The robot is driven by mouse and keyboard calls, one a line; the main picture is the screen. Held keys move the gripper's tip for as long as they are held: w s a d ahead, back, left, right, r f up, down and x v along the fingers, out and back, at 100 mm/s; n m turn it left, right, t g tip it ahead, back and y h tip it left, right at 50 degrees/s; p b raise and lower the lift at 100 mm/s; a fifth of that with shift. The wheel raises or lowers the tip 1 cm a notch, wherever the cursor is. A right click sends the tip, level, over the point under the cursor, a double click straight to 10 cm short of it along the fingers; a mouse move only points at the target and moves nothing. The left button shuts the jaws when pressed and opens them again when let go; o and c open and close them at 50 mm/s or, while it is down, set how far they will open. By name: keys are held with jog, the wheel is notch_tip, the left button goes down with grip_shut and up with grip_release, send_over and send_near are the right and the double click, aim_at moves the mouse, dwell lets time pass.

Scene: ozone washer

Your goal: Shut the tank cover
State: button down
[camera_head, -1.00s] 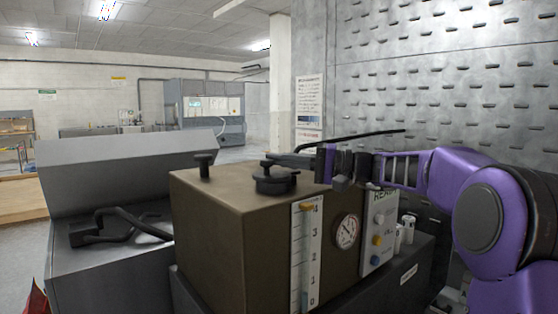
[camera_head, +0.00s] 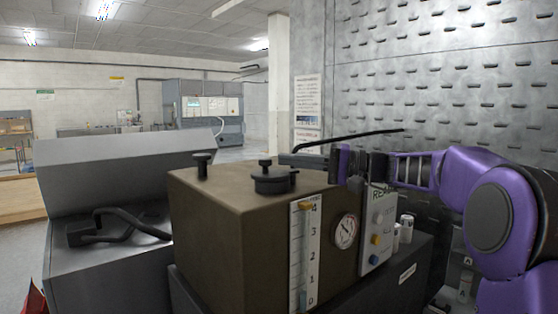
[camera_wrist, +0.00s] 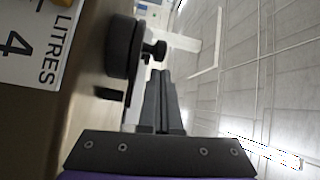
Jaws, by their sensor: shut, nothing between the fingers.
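A brown tank (camera_head: 228,205) stands in the middle of the head view, with a litre scale (camera_head: 306,255) on its front. On its top sits a round black cap (camera_head: 273,183) with a small knob; it also shows in the wrist view (camera_wrist: 121,48). I cannot tell whether this cap is the tank cover. At the left, a grey cabinet has a raised, tilted lid panel (camera_head: 125,162). My gripper (camera_head: 290,160) is shut and empty, behind the tank top and beside the cap; its fingers show in the wrist view (camera_wrist: 161,75), apart from the cap.
A black knob (camera_head: 203,165) rises from the tank's left rear. A dial gauge (camera_head: 346,231) and a control panel (camera_head: 378,225) are on the front right. Black bent tubing (camera_head: 120,226) lies on the cabinet. A perforated metal wall (camera_head: 440,70) stands behind my arm.

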jog(key=s+d, duration=0.2)
jog(key=d, duration=1.2)
jog(key=p, duration=0.1)
send_near(277, 171)
jog(key=shift+t, duration=0.3)
jog(key=w+r, duration=0.2)
jog(key=w+a+r, duration=0.1)
jog(key=shift+w+a+r, duration=0.2)
jog(key=shift+w+r, duration=0.15)
jog(key=shift+r, duration=0.05)
jog(key=p+x, duration=0.1)
jog(key=x, duration=0.8)
jog(key=shift+a, duration=0.2)
jog(key=s, duration=0.2)
jog(key=shift+s+d+f, duration=0.25)
jog(key=shift+s, duration=0.15)
jog(key=shift+s+f, duration=0.15)
jog(key=shift+s, duration=0.35)
jog(key=shift+d, duration=0.15)
